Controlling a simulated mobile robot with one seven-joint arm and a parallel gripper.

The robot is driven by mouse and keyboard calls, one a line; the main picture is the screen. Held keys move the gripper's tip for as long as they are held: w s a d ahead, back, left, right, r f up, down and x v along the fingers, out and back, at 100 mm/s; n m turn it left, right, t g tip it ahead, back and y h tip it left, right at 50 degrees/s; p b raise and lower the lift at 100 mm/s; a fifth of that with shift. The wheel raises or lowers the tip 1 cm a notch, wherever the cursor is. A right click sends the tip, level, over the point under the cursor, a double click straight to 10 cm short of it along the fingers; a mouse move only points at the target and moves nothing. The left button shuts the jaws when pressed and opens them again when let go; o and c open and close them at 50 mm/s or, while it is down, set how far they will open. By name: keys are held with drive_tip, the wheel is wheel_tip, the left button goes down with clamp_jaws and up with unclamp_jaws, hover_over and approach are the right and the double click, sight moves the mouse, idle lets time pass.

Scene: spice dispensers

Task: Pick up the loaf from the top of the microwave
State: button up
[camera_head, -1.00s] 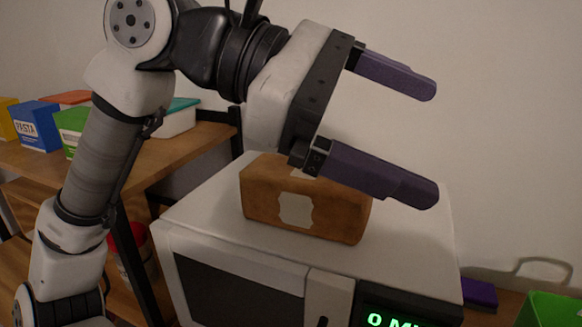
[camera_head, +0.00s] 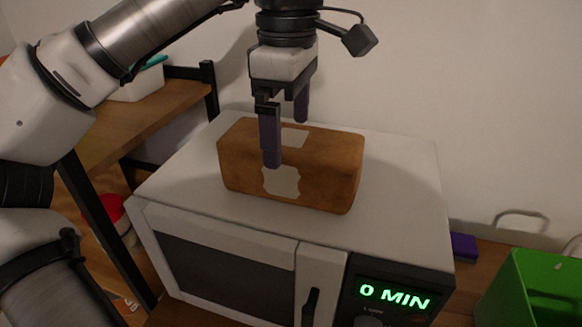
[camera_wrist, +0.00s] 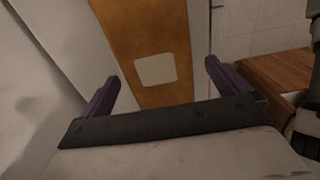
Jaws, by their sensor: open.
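The loaf (camera_head: 325,172) is a brown block with pale labels on its top and front side. It lies on the white top of the microwave (camera_head: 405,190). My gripper (camera_head: 286,140) is open and points down over the loaf. In the wrist view the loaf (camera_wrist: 148,30) runs between the two spread fingers of my gripper (camera_wrist: 160,82). I cannot tell whether either finger touches it.
The microwave's display reads "0 MIN". A green bin (camera_head: 530,290) stands at the lower right, with a small purple object (camera_head: 463,246) beside the microwave. A wooden shelf (camera_head: 150,125) with a white container (camera_head: 140,82) is at the left. A wall stands close behind.

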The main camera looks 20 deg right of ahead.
sight(292, 167)
drive_tip(key=shift+d+f+p, duration=0.15)
drive_tip(key=shift+f+p, duration=0.05)
drive_tip(key=shift+f, duration=1.7)
drive_tip(key=shift+d+f+p, duration=0.1)
drive_tip(key=shift+f+p, duration=0.1)
drive_tip(key=shift+f, duration=1.7)
drive_tip(key=c, duration=1)
drive_tip(key=shift+c, duration=0.2)
drive_tip(key=shift+r, duration=0.1)
wheel_tip(292, 167, up, 11)
drive_tip(key=shift+f, duration=0.1)
wheel_tip(292, 167, up, 9)
drive_tip(key=p, duration=0.8)
